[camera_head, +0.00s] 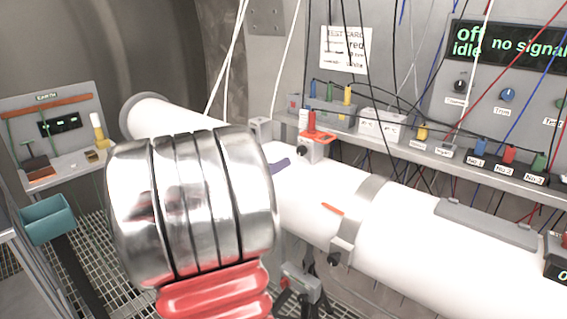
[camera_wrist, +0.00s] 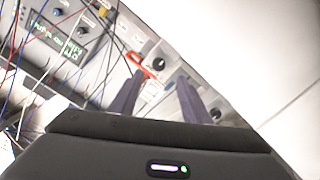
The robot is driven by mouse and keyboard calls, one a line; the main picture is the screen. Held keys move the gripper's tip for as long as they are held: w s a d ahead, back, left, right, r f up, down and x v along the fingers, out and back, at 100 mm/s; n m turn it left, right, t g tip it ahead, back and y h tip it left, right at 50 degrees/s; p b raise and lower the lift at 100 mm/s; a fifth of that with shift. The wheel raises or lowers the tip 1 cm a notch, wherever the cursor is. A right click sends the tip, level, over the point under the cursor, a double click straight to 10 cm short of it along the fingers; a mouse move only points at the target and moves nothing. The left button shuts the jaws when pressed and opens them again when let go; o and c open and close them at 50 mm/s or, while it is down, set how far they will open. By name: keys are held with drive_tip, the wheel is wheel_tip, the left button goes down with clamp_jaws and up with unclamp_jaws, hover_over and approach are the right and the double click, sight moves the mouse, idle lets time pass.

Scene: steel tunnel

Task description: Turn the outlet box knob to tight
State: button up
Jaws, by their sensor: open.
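A small grey box with a red lever and a black knob (camera_head: 302,151) sits on the white pipe (camera_head: 400,238) in the head view. The knob also shows in the wrist view (camera_wrist: 158,64), beyond my gripper (camera_wrist: 160,80). The gripper's two dark purple fingers are apart, with no object held between them. A second grey clamp-like box with a black knob (camera_head: 334,259) sits on the pipe's near side. No label shows which one is the outlet box. In the head view my arm hides most of the gripper; a purple fingertip shows beside the pipe box.
A shelf (camera_head: 450,155) behind the pipe carries several coloured terminals. Many cables hang in front of the panel with its "off idle" and "no signal" display (camera_head: 510,45). A teal bin (camera_head: 48,222) stands at the left above the grated floor.

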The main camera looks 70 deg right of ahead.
drive_tip(key=shift+v, duration=1.95)
